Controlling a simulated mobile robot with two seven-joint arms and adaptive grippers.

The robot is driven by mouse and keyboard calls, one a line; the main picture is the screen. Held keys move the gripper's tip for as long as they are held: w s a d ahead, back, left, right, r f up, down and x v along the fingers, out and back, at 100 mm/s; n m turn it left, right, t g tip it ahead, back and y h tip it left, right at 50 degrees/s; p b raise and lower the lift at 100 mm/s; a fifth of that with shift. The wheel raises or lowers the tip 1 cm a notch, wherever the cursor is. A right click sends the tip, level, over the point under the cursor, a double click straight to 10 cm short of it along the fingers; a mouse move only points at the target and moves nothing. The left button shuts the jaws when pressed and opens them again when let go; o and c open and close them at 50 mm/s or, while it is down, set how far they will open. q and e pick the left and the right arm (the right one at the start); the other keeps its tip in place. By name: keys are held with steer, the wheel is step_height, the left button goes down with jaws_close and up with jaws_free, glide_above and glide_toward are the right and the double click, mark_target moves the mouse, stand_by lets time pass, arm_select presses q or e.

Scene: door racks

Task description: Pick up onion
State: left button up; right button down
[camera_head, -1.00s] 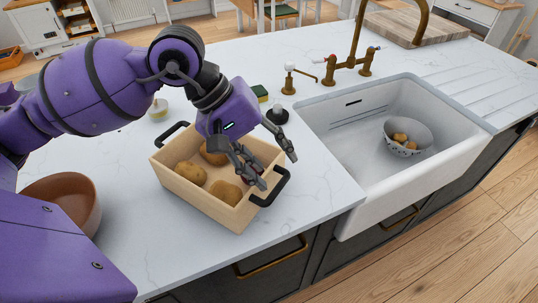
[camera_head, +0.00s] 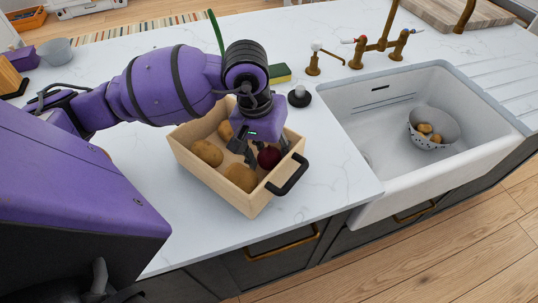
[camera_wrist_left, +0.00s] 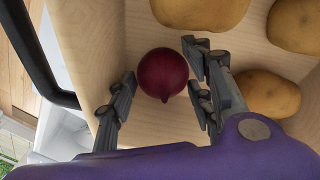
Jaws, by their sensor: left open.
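A dark red onion (camera_head: 269,157) lies in a light wooden crate (camera_head: 216,181) with black handles, near its right end. In the left wrist view the onion (camera_wrist_left: 162,74) sits on the crate floor between and just ahead of my left gripper's fingertips. My left gripper (camera_head: 264,155) points down into the crate and is open. In the left wrist view its fingers (camera_wrist_left: 160,92) are spread on either side of the onion. Several brown potatoes (camera_head: 240,177) lie in the same crate, and one potato (camera_wrist_left: 267,94) is close to a finger. My right gripper is not in view.
A white sink (camera_head: 408,181) on the right holds a grey colander (camera_head: 433,129) with potatoes. A brass tap (camera_head: 381,45), a sponge (camera_head: 279,73) and a black-based stopper (camera_head: 299,97) stand behind. The counter in front of the sink and crate is clear.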

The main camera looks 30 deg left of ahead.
arm_select(q)
steer(key=shift+s+f, duration=0.1)
steer(key=shift+c, duration=0.2)
steer(key=c, duration=0.8)
